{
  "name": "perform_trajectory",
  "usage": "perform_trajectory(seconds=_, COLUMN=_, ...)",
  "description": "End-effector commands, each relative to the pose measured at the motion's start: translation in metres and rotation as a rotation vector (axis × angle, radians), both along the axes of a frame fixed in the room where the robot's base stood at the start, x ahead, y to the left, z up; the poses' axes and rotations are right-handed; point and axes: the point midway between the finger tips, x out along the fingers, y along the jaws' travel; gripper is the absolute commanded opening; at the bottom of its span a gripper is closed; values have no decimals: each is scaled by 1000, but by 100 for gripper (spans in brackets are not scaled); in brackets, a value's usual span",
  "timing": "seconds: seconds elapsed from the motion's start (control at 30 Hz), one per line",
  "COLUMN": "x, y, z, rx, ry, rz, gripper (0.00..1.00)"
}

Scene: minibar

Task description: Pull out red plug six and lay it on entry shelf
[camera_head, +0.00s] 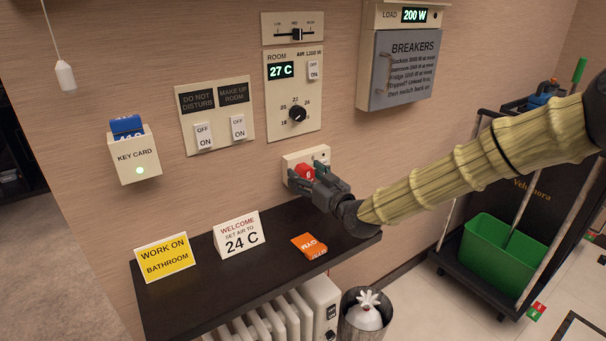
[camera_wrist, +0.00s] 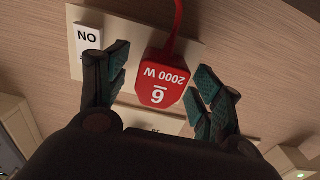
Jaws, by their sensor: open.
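The red plug (camera_head: 304,171), marked 6 and 2000 W, sits at the white wall socket plate (camera_head: 291,161) above the entry shelf. In the wrist view the red plug (camera_wrist: 163,82) shows upside down, with a red cord running from it. My gripper (camera_head: 312,182) is at the plug, its fingers open. In the wrist view my gripper (camera_wrist: 162,72) has one finger on each side of the plug, with visible gaps. The dark entry shelf (camera_head: 215,290) lies below the socket. My gripper partly hides the plug in the head view.
On the shelf stand a yellow "WORK ON BATHROOM" sign (camera_head: 165,258) and a white "WELCOME" sign (camera_head: 240,235); an orange card (camera_head: 309,246) lies to their right. Bare shelf shows around them. A waste bin (camera_head: 365,318) and a cart with a green bucket (camera_head: 498,255) stand to the right.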

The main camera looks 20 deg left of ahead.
Motion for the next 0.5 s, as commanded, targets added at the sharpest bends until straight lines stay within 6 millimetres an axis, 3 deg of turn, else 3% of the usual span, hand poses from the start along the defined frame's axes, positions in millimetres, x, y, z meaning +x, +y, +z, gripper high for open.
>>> perform_trajectory(seconds=0.37, x=0, y=0, z=0, rx=0, ry=0, rz=0, gripper=64)
perform_trajectory(seconds=0.5, x=0, y=0, z=0, rx=0, ry=0, rz=0, gripper=39)
